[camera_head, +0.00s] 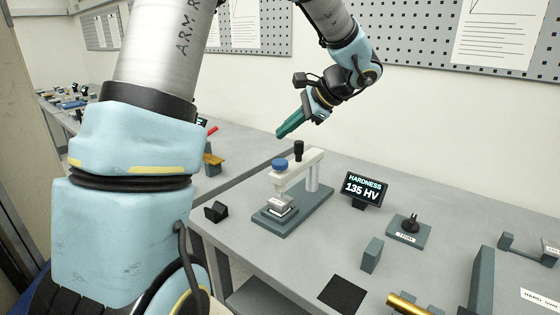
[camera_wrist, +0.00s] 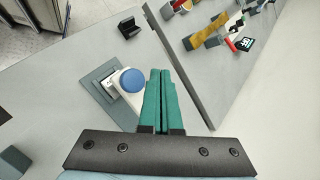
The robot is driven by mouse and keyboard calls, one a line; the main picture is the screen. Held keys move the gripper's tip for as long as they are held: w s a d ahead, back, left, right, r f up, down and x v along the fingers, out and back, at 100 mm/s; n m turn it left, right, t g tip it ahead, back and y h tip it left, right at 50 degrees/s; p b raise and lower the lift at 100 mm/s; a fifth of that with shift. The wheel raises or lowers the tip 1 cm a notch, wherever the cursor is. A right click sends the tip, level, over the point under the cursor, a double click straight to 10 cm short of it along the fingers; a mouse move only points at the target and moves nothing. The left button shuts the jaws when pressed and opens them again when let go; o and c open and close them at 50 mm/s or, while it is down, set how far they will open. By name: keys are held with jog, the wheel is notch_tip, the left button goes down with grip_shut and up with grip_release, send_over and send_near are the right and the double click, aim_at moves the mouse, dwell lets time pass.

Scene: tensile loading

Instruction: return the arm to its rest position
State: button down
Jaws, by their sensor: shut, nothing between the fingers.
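My gripper (camera_head: 290,128) is raised in the air above and behind the hardness tester (camera_head: 318,164) in the head view. Its teal fingers point down and to the left. In the wrist view the two fingers (camera_wrist: 159,75) lie together, shut with nothing between them. The tester's blue knob (camera_wrist: 132,80) shows just left of the fingers there. My arm reaches across the upper part of the head view, and its large near link hides part of the left side.
A display reading 135 HV (camera_head: 365,189) stands right of the tester. A small black block (camera_head: 216,211) sits near the bench's left edge. A black fixture (camera_head: 410,226), grey block (camera_head: 372,254), dark pad (camera_head: 343,293) and brass cylinder (camera_head: 408,304) stand further right. A pegboard wall (camera_head: 420,45) is behind.

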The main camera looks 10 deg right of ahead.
jog(key=s+a+f+n+g+h, duration=0.1)
jog(key=s+a+f+n+h, duration=0.3)
jog(key=s+a+f+n, duration=0.1)
jog(key=s+a+f+n+g+h, duration=0.2)
jog(key=s+a+f+n, duration=0.3)
jog(key=s+a+n, duration=0.3)
jog(key=a+n+h, duration=0.1)
jog(key=a, duration=0.3)
jog(key=shift+s+a+f+n+g+h, duration=0.2)
jog(key=shift+a+f+n+g+h, duration=0.1)
jog(key=shift+n+h, duration=0.1)
